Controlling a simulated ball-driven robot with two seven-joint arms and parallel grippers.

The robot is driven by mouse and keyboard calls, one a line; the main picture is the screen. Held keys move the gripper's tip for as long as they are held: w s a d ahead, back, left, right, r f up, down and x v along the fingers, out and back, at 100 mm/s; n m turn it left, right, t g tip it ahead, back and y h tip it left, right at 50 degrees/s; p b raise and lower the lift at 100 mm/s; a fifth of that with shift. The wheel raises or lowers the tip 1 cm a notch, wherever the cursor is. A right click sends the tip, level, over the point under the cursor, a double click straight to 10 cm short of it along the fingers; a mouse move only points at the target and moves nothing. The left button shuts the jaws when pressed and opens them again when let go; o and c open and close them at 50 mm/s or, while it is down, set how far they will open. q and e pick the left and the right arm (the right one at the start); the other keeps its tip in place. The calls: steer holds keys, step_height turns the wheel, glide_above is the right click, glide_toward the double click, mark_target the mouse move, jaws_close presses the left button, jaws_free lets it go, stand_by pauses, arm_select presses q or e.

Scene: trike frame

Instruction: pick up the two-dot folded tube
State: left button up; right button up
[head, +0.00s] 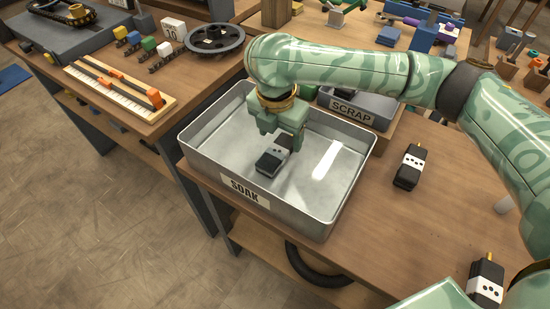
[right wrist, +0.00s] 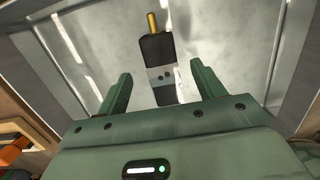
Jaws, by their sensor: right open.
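A black folded tube (head: 272,158) with a pale dotted band is inside the metal SOAK tray (head: 219,178). In the right wrist view this tube (right wrist: 155,53) has a brass tip pointing up the picture, and two dark dots show on its grey band. My right gripper (head: 281,138) is over the tray, pointing down at the tube. In the right wrist view its open fingers (right wrist: 158,71) are on either side of the tube's near end, with a gap at each side. My left gripper is out of view.
The SOAK tray's raised walls surround the gripper's work area. A SCRAP tray (head: 376,107) sits just behind it. The wooden table (head: 365,235) is bare between the SOAK tray and the right-hand tubes. A side bench holds a black wheel (head: 214,39) and small blocks.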

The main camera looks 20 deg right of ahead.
mark_target(280, 149)
steer(key=shift+f, duration=0.3)
step_height(280, 149, down, 3)
steer(key=b, duration=0.2)
steer(key=shift+s+r+b, duration=0.15)
steer(key=shift+b, duration=0.2)
step_height(280, 149, down, 2)
steer(key=shift+f+b, duration=0.15)
steer(key=shift+b, duration=0.75)
steer(key=shift+f, duration=0.15)
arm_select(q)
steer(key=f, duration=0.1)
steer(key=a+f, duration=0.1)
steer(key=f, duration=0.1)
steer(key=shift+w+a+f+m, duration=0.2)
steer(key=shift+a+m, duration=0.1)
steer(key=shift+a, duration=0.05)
arm_select(e)
steer(key=shift+d+r, duration=0.1)
steer(key=shift+r, duration=0.15)
steer(key=c, duration=1.2)
steer(key=shift+c, duration=0.2)
